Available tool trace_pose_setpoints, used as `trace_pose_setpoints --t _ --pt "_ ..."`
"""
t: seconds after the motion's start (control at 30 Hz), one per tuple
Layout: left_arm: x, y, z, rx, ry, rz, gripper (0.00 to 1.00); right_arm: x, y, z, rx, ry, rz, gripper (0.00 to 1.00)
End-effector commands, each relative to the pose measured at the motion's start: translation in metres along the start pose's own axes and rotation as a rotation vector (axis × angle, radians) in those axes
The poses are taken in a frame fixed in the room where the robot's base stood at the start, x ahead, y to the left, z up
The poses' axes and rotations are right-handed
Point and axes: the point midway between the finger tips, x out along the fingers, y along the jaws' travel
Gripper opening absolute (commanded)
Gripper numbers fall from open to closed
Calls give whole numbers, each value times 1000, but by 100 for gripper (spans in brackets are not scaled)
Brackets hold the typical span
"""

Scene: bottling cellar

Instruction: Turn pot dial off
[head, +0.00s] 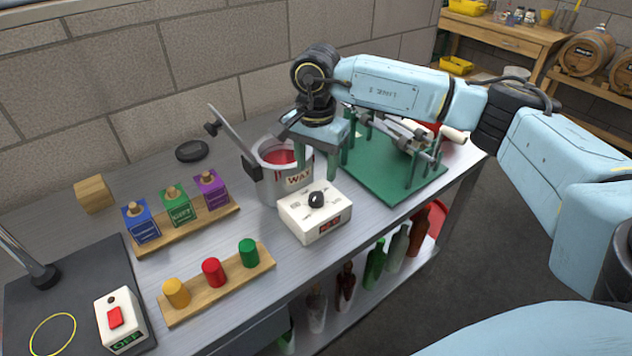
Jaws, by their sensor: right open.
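The pot's control box (303,222) is white and stands on the metal bench in front of the wax pot. Its black dial (316,199) sits on top among small printed marks, too small to read. A red display (333,226) shows on the box's front. The silver pot (272,181), labelled WAX, holds red wax (280,156), and its lid (232,130) is tilted up at the left. My right gripper (317,166) points down just above and behind the dial, fingers apart and empty, partly in front of the pot. My left gripper is out of view.
A white switch box (121,324) reading OFF sits at the front left.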

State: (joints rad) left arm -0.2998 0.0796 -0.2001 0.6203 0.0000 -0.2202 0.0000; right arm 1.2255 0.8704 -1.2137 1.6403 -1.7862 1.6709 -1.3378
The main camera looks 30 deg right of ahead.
Motion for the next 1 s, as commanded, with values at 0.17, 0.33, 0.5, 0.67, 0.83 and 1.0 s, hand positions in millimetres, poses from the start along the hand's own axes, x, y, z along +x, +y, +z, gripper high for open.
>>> trace_pose_setpoints --t 0.17,0.33,0.5,0.67,0.83,1.0 --pt "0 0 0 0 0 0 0 -36 0 0 -2 1 -2 53" --pt "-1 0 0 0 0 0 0 -54 0 0 -1 0 0 53" --pt "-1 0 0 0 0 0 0 -58 0 0 -1 -1 0 53" --pt "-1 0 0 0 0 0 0 -58 0 0 -1 -1 1 53" --pt "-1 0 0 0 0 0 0 -58 0 0 -1 -1 1 53" --pt "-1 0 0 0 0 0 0 -55 -2 4 -3 -14 -6 53"
